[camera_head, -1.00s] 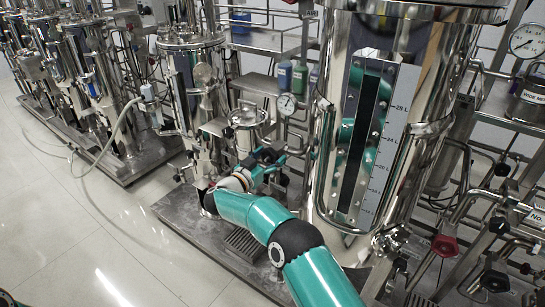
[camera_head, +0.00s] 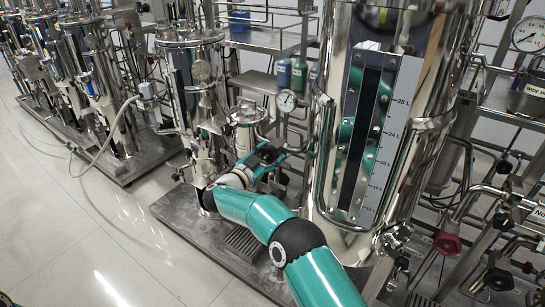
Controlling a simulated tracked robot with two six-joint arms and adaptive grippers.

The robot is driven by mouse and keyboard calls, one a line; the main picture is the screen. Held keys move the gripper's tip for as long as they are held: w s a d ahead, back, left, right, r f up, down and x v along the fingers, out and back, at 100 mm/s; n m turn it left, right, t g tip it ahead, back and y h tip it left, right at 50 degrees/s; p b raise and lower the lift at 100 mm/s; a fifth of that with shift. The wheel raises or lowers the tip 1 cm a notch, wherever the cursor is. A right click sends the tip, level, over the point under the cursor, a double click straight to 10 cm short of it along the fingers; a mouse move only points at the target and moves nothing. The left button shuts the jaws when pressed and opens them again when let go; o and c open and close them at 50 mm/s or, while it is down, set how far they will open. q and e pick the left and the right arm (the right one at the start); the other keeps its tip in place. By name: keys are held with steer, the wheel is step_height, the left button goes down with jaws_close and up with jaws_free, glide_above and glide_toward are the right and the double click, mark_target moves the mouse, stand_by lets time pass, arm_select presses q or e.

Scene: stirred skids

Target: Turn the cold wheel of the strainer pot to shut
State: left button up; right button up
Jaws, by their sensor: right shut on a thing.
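The strainer pot (camera_head: 245,137) is a small steel vessel standing on the skid, left of the large tank. My right gripper (camera_head: 271,154) is at the right side of the pot, at the end of my teal right arm. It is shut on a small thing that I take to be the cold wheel. The wheel is mostly hidden by the fingers, so I cannot read how far it is turned. My left gripper is not in view.
The large steel tank (camera_head: 322,120) with its level scale (camera_head: 397,130) stands close right of my arm. Pipes and a red knob (camera_head: 447,243) are at the right.

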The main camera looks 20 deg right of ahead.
steer(key=m+b, duration=0.1)
steer(key=m, duration=0.1)
steer(key=m+b, duration=0.2)
steer(key=m, duration=0.1)
steer(key=shift+a+f+m, duration=0.3)
steer(key=m+b, duration=0.3)
steer(key=m, duration=0.1)
steer(key=shift+f, duration=0.1)
steer(key=m+b, duration=0.3)
steer(key=m, duration=0.2)
steer(key=m+b, duration=0.3)
steer(key=m, duration=0.1)
steer(key=shift+f+m, duration=0.1)
steer(key=shift+m, duration=0.2)
steer(key=m+b, duration=0.2)
steer(key=m, duration=0.1)
steer(key=shift+m+b, duration=0.3)
steer(key=m+b, duration=0.1)
steer(key=m, duration=0.1)
steer(key=shift+m, duration=0.3)
steer(key=m, duration=0.3)
steer(key=shift+r+m, duration=0.2)
steer(key=shift+m, duration=1.9)
